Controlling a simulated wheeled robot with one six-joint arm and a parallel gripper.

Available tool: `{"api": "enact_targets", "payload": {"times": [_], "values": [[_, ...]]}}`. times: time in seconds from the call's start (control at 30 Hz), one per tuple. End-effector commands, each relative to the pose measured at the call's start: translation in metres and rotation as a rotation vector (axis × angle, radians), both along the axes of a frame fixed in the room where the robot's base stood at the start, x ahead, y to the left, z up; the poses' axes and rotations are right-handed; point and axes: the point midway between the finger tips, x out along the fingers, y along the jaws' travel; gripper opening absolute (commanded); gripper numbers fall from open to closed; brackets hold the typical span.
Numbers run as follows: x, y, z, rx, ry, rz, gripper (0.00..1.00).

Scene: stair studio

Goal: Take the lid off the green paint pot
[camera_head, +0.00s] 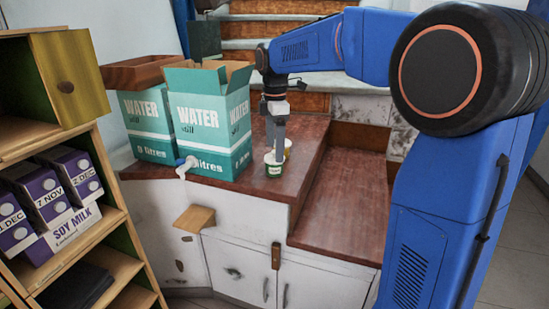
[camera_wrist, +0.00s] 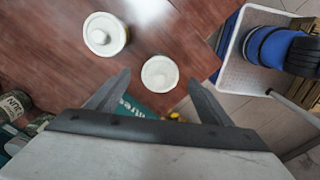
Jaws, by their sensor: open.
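The green paint pot (camera_head: 274,170) stands upright on the reddish-brown wooden counter, near its front edge. Its pale round lid (camera_wrist: 160,73) is on it, seen from above in the wrist view. My gripper (camera_head: 275,150) points down over the pot, and its fingers partly cover it in the head view. In the wrist view my gripper (camera_wrist: 160,78) is open, with one fingertip on each side of the lid and visible gaps between. Whether the fingertips are level with the lid I cannot tell. The pot's green side is hidden in the wrist view.
A second lidded pot (camera_wrist: 105,34) with a yellowish side (camera_head: 287,147) stands just behind and right. The lower wooden surface (camera_head: 338,205) to the right is clear.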

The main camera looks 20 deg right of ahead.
Motion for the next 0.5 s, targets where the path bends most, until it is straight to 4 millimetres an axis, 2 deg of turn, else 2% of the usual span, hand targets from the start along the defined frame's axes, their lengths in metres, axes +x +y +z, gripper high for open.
{"api": "enact_targets", "payload": {"times": [0.17,0.43,0.5], "values": [[-0.001,0.001,-0.016,0.000,0.000,0.000,0.74],[0.000,0.001,-0.018,0.001,-0.001,0.000,0.74],[0.000,0.001,-0.017,0.001,-0.001,0.000,0.57]]}}
